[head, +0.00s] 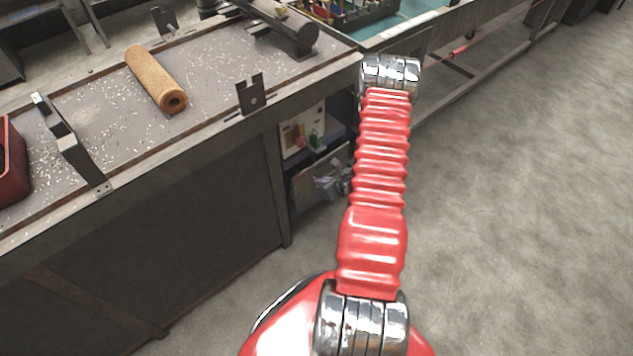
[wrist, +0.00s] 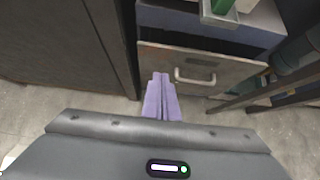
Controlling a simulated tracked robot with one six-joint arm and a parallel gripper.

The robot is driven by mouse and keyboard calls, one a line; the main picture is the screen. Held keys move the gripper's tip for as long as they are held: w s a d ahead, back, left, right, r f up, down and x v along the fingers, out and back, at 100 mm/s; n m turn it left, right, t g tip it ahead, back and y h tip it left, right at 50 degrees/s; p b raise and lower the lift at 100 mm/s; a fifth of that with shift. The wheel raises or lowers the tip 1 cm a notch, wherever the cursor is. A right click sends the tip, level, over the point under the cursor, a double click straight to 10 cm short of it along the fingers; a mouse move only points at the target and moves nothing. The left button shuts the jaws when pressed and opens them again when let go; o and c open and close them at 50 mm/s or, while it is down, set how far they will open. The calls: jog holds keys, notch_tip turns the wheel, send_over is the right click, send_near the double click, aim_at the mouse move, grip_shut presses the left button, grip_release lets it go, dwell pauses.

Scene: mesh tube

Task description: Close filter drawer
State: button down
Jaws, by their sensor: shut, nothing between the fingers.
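The filter drawer shows in the wrist view as a worn grey-brown front panel (wrist: 220,70) with a pale bar handle (wrist: 195,82). How far it stands out from its cabinet I cannot tell. My gripper (wrist: 161,76) shows there as two lavender fingers, shut together and empty. The fingertips are left of the handle, in front of the panel's left part; whether they touch it is unclear. In the head view, the drawer front (head: 307,188) sits low under the bench, partly hidden by my red arm. My gripper is not clearly visible there.
A dark bench panel (wrist: 60,40) stands left of the drawer. Above it is a small tray (wrist: 225,15) with a green item. Dark rails (wrist: 285,80) lie at right. The bench top (head: 205,75) holds a tan mesh tube (head: 155,78). Floor (head: 520,200) at right is clear.

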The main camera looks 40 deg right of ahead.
jog(key=v, duration=0.5)
jog(key=shift+s+r, duration=0.2)
jog(key=c, duration=2.5)
grip_release()
jog(key=shift+c, duration=0.2)
